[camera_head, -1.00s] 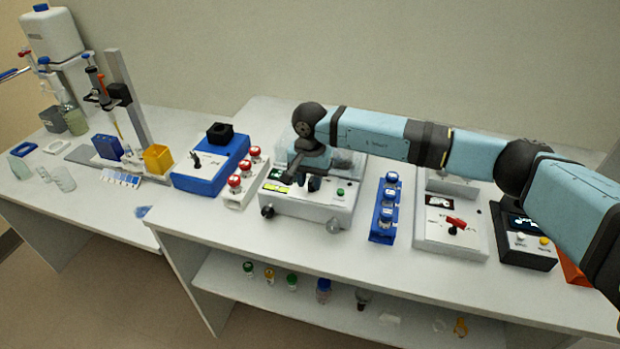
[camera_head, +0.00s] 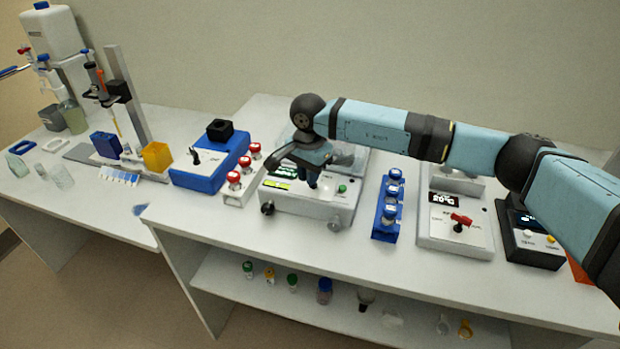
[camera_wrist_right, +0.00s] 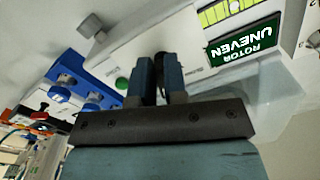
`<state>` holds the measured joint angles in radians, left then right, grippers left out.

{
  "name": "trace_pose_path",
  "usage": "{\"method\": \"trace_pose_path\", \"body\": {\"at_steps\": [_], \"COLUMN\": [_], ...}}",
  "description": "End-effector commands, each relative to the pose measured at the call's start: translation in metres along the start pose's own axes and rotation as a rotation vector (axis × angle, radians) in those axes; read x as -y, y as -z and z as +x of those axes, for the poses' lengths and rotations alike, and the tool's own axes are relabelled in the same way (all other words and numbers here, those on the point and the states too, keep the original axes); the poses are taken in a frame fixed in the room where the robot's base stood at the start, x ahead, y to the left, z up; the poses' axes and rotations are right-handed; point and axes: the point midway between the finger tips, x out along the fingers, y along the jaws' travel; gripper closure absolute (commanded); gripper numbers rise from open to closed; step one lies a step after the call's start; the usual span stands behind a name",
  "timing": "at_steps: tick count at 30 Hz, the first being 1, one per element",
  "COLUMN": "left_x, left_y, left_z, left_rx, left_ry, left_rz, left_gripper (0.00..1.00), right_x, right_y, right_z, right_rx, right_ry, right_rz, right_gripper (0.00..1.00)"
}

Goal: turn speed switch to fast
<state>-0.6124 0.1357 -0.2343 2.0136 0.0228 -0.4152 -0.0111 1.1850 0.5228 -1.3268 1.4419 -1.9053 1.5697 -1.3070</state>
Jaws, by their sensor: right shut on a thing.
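My right gripper (camera_head: 319,183) reaches down onto the front panel of the white machine (camera_head: 305,208) in the middle of the bench. In the right wrist view its two blue fingers (camera_wrist_right: 160,75) are shut on a small dark switch (camera_wrist_right: 160,92), mostly hidden between them. The switch's setting cannot be read. A green button (camera_wrist_right: 122,83) sits beside the fingers, and a dark display (camera_wrist_right: 245,42) reads "ROTOR UNEVEN". My left gripper is not in view.
A blue rack of capped vials (camera_head: 386,212) stands right of the machine, and a white rack with red-capped vials (camera_head: 232,190) stands left. A blue device (camera_head: 210,170) has a black lever. Farther right, a white device (camera_head: 436,231) has a red lever (camera_head: 461,219).

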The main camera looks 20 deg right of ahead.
Motion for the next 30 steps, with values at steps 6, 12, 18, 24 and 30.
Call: {"method": "trace_pose_path", "body": {"at_steps": [6, 12, 18, 24, 30], "left_x": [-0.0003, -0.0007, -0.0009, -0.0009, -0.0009], "left_y": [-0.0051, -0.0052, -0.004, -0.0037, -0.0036], "left_z": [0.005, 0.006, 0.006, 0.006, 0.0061], "left_rx": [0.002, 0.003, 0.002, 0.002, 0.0], "left_ry": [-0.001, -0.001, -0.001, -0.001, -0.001], "left_rz": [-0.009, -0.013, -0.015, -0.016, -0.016], "left_gripper": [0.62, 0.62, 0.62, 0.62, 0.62], "right_x": [0.0023, 0.0031, 0.0033, 0.0033, 0.0033], "right_y": [0.0001, 0.0003, 0.0004, 0.0005, 0.0005], "right_z": [0.0005, -0.0002, -0.0007, -0.0008, -0.0007], "right_rx": [-0.001, -0.001, -0.001, -0.001, -0.001], "right_ry": [0.0, 0.0, 0.0, 0.0, 0.0], "right_rz": [0.11, 0.163, 0.179, 0.179, 0.178], "right_gripper": [1.0, 1.0, 1.0, 1.0, 0.62]}}
